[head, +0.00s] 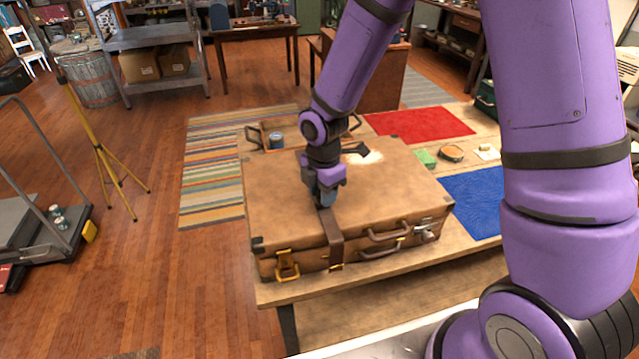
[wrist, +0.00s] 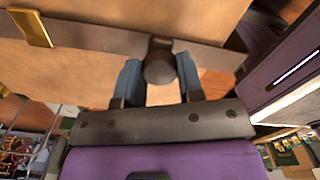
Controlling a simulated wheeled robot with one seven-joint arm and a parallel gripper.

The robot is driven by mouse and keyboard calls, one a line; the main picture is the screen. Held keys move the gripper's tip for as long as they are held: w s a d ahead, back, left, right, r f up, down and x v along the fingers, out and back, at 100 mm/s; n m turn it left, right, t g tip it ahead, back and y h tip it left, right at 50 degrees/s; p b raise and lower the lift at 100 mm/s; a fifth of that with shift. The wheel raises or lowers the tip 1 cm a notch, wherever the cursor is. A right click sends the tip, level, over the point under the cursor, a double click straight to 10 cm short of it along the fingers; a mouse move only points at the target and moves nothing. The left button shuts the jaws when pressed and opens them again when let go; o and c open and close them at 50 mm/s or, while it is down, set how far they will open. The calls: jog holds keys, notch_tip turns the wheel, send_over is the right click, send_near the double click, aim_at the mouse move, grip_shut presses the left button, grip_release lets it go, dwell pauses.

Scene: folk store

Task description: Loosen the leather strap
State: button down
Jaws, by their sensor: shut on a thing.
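A brown suitcase (head: 290,180) lies flat and closed on a wooden table. A dark leather strap (head: 333,228) runs over its top edge and down its front. My gripper (head: 322,203) points down at the suitcase lid, at the strap's upper end. In the wrist view the strap (wrist: 100,38) crosses the picture, with a brass piece (wrist: 31,27) on it at the left. A dark rounded part of the strap (wrist: 159,66) sits between the blue fingers of my gripper (wrist: 159,82), which are shut on it. The strap beneath my gripper is partly hidden.
Brass latches (head: 287,265) and a handle (head: 388,235) are on the suitcase front. A wooden tray with a blue can (head: 277,141) is behind it. A red cloth (head: 425,122), a green block (head: 425,158), a round tin (head: 451,153) and a blue cloth (head: 473,198) lie around it.

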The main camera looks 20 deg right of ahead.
jog(key=shift+s, duration=0.3)
jog(key=c, duration=0.7)
grip_release()
jog(key=shift+c, duration=0.2)
jog(key=shift+r, duration=0.1)
notch_tip(320, 180, up, 11)
jog(key=shift+f, duration=0.2)
jog(key=shift+r, duration=0.1)
jog(key=s+d+r+m+t, duration=0.1)
jog(key=s+d+r+m, duration=0.35)
jog(key=r, duration=0.25)
jog(key=s+d+r+m+t, duration=0.2)
jog(key=s+d+r+m, duration=0.15)
jog(key=r+m, duration=0.25)
jog(key=s+d+r+m+t, duration=0.1)
jog(key=s+d+r+m, duration=0.2)
jog(key=s+m, duration=0.3)
jog(key=s+d+r+m+t, duration=0.1)
jog(key=s+d+r+m, duration=0.2)
jog(key=s+m, duration=0.3)
jog(key=shift+s+d+r, duration=0.2)
jog(key=shift+s+r, duration=0.2)
jog(key=shift+s, duration=0.15)
